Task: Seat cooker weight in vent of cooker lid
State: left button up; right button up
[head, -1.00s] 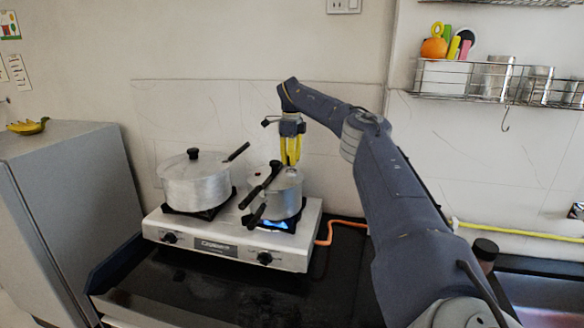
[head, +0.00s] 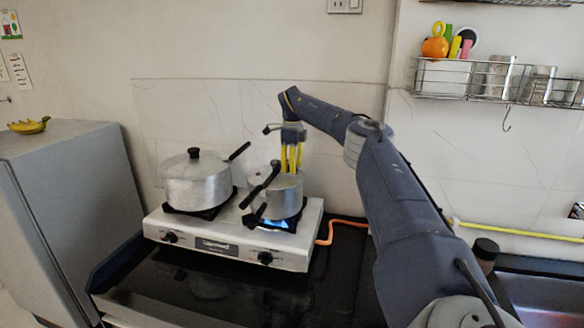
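The cooker (head: 285,199) is the smaller silver pot on the right burner, with black handles toward the front left. Its lid (head: 287,180) is on top, with a black knob (head: 275,166) and a black handle (head: 262,184). My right gripper (head: 291,170) points straight down with its yellow fingers over the right back part of the lid, the tips at or just above it. Thin gaps show between the fingers, but how far they are closed is unclear. I cannot make out the cooker weight or the vent; the fingers may hide them. My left gripper is not in view.
A larger lidded pot (head: 197,182) stands on the left burner of the steel stove (head: 222,249). A blue flame (head: 275,224) burns under the cooker. An orange hose (head: 340,222) runs right of the stove. The black counter in front is clear.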

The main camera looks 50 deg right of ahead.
jog(key=shift+r, duration=0.1)
notch_tip(320, 180, up, 12)
dwell(0.6)
dwell(0.4)
